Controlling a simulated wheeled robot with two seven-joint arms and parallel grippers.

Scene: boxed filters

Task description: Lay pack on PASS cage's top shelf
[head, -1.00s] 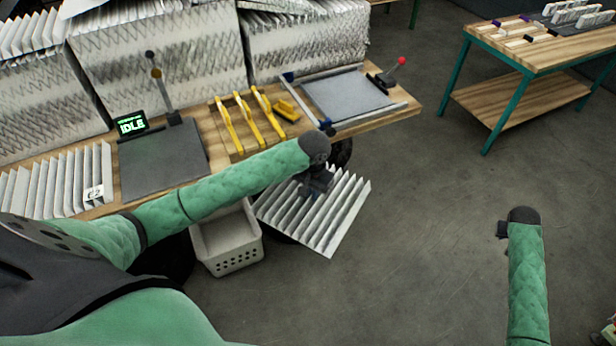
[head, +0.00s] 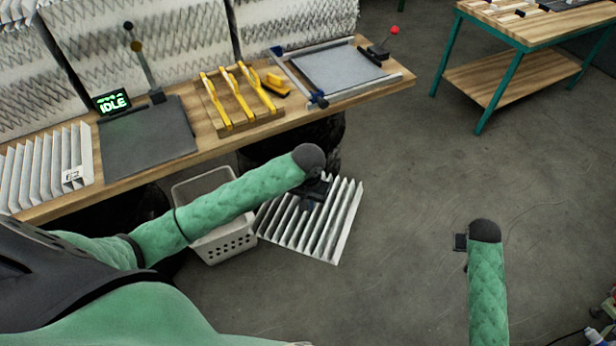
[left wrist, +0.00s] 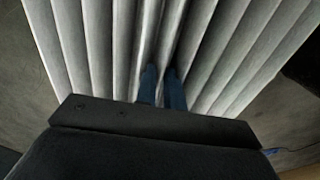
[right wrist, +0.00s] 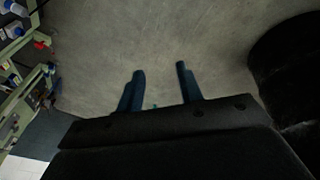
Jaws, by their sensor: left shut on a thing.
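A white pleated pack (head: 325,232) hangs from my left gripper (head: 318,188) over the floor, in front of the bench. In the left wrist view the two fingers of my left gripper (left wrist: 162,88) are closed on a fold of the pack (left wrist: 90,50), whose pleats fan out past them. My right gripper (head: 460,243) is over bare floor at the right. In the right wrist view its two fingers (right wrist: 160,85) stand apart with nothing between them. No PASS cage can be made out in these views.
The wooden bench (head: 240,140) carries a grey plate with an IDLE display (head: 112,102), yellow clamps (head: 237,90) and a framed grey panel (head: 335,72). A pale basket (head: 228,242) stands below. Another pleated pack (head: 45,170) lies left. A green-legged table (head: 530,75) stands back right. Mid-right floor is clear.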

